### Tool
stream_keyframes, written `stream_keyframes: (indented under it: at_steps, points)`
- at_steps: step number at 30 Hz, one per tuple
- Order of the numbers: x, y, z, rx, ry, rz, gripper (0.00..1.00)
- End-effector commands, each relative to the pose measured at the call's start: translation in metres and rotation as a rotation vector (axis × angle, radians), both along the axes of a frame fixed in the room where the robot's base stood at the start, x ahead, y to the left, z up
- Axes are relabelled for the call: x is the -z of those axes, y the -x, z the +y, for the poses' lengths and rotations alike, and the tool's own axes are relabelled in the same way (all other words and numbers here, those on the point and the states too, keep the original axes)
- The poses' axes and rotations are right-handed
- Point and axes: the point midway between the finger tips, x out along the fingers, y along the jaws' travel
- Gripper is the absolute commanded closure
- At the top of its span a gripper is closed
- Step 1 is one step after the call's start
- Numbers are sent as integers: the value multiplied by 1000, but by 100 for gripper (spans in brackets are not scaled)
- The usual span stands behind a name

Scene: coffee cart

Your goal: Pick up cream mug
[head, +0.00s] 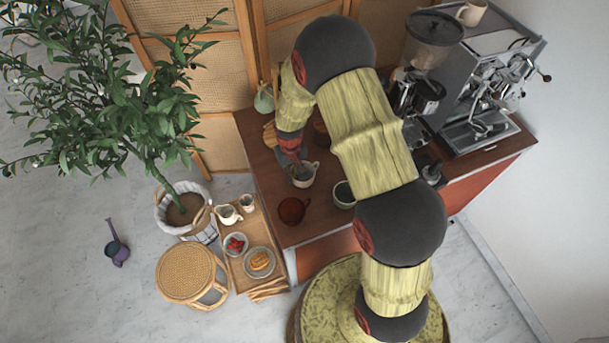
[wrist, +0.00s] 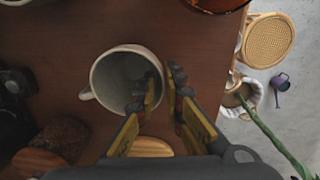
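The cream mug (wrist: 104,75) stands upright on the brown counter in the wrist view, its handle to the left. It also shows in the head view (head: 307,181), partly covered by my gripper. My gripper (wrist: 166,83) is at the mug's right side. One finger is inside the mug and the other outside, with the rim wall between them. The fingers are close together and look shut on that wall. The exact contact is hard to see. In the head view my gripper (head: 295,164) reaches down to the mug from above.
On the counter, a rust-brown mug (head: 292,211) and a pale cup with a dark green inside (head: 343,196) stand close by. The coffee machine (head: 487,85) is at the right. A wooden tray with food (head: 250,285), a stool (head: 186,271) and a potted tree (head: 120,110) are left.

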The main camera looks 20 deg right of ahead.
Motion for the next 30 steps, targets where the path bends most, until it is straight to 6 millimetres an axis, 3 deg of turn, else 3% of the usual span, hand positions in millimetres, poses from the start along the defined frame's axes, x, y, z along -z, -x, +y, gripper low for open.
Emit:
stream_keyframes:
  at_steps: [4, 30]
  points:
    - [0, 0, 0, 0, 0, 0, 100]
    - [-1, -1, 0, 0, 0, -1, 100]
